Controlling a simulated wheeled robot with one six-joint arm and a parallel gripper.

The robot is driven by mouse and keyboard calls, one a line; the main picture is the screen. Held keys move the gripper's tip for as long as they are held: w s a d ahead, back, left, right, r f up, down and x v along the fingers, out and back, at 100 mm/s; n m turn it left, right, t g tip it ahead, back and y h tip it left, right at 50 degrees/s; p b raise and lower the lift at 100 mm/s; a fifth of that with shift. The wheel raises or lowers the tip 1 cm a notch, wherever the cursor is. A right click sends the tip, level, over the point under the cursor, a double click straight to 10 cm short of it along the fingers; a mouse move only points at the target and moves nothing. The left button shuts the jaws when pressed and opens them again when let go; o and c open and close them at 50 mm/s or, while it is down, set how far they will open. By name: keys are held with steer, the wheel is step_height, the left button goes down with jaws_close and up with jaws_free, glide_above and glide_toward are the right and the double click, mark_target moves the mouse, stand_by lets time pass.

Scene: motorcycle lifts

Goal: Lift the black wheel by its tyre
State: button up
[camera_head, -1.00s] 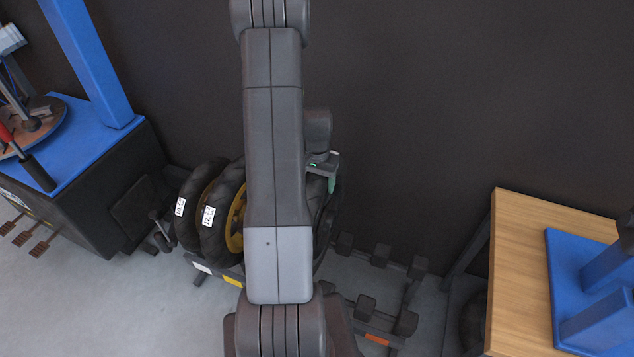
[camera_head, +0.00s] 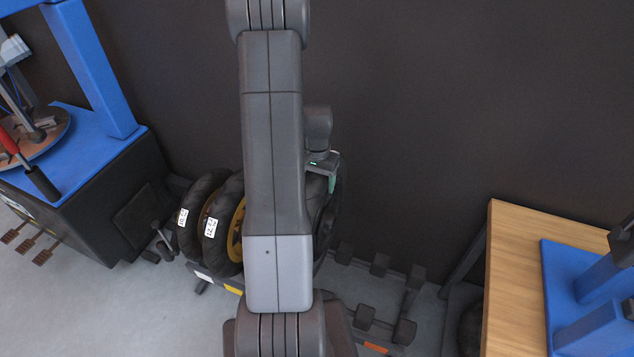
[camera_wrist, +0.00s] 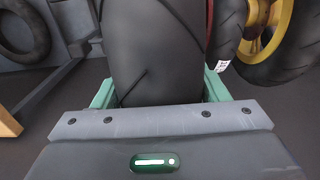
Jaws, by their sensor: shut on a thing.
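The black wheel (camera_head: 325,215) is mostly hidden behind my arm in the head view; its dark tyre edge shows just right of the arm. In the wrist view its broad black tyre (camera_wrist: 155,50) fills the middle, between the two green fingers of my gripper (camera_wrist: 160,92). The gripper is shut on the tyre, one finger on each side of the tread. In the head view the gripper (camera_head: 325,168) sits at the top of the tyre. Whether the tyre touches the rack is hidden.
Gold-rimmed wheels with white tags (camera_head: 222,228) stand close left of the held wheel. The low rack (camera_head: 385,285) has empty places to the right. A blue tyre machine (camera_head: 90,150) stands left, a wooden bench (camera_head: 510,275) right. A dark wall is behind.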

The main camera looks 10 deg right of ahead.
steer(key=shift+w+r+p, duration=0.1)
steer(key=shift+r+p, duration=1.55)
steer(key=shift+r, duration=1.55)
